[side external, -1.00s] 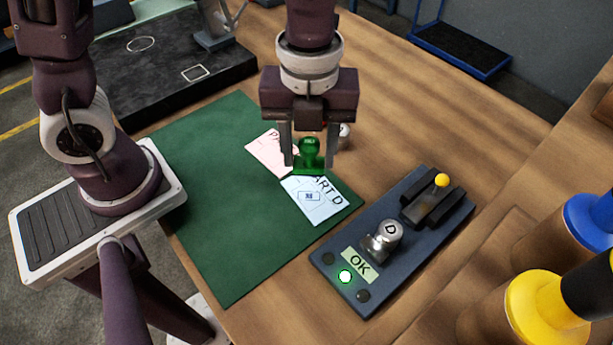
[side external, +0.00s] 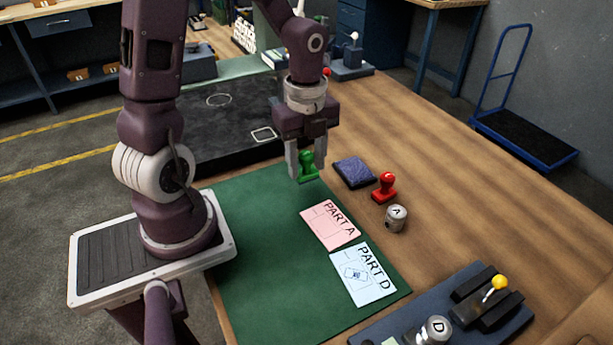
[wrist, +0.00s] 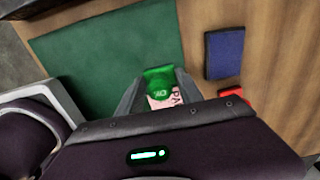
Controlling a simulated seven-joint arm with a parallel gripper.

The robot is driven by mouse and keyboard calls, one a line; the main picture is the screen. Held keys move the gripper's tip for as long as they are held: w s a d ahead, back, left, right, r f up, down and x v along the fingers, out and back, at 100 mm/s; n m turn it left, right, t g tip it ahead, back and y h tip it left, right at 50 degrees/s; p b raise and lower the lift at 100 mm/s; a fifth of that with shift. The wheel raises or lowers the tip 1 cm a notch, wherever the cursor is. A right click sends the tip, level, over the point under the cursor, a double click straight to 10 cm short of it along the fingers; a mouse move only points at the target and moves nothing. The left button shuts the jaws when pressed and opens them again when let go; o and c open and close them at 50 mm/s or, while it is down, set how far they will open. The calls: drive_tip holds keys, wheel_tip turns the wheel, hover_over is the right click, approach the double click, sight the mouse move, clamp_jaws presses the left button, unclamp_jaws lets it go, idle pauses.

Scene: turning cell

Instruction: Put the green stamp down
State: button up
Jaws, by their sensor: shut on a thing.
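The green stamp (side external: 307,164) is held between the two fingers of my gripper (side external: 307,172), above the far part of the green mat (side external: 255,250). My gripper is shut on it. In the wrist view the green stamp (wrist: 159,84) sits between the fingertips, with a bit of the pink card (wrist: 160,102) visible behind it. The pink PART A card (side external: 330,225) and the pale blue PART D card (side external: 362,274) lie on the mat. The PART D card carries a printed mark in its box.
A dark blue pad (side external: 354,172), a red stamp (side external: 385,187) and a metal part marked A (side external: 396,218) stand on the wood right of the mat. The gauge base with part D (side external: 435,329) is at the front right. The mat's left side is clear.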

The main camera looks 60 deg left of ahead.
sight(306, 167)
drive_tip(key=shift+f, duration=1.7)
drive_tip(key=shift+f, duration=0.1)
drive_tip(key=o, duration=1.1)
drive_tip(key=shift+c, duration=0.2)
wheel_tip(306, 167, up, 12)
drive_tip(key=shift+d+r, duration=0.1)
drive_tip(key=s+d+r+n+t, duration=0.2)
drive_tip(key=s+d+r+n, duration=0.1)
drive_tip(key=n, duration=0.6)
drive_tip(key=s+d+r+n+t, duration=0.3)
drive_tip(key=s+d+n, duration=0.2)
drive_tip(key=s+n, duration=0.3)
drive_tip(key=shift+d+r+n+t, duration=0.15)
drive_tip(key=shift+r+n+t, duration=0.15)
drive_tip(key=shift+r+n, duration=0.15)
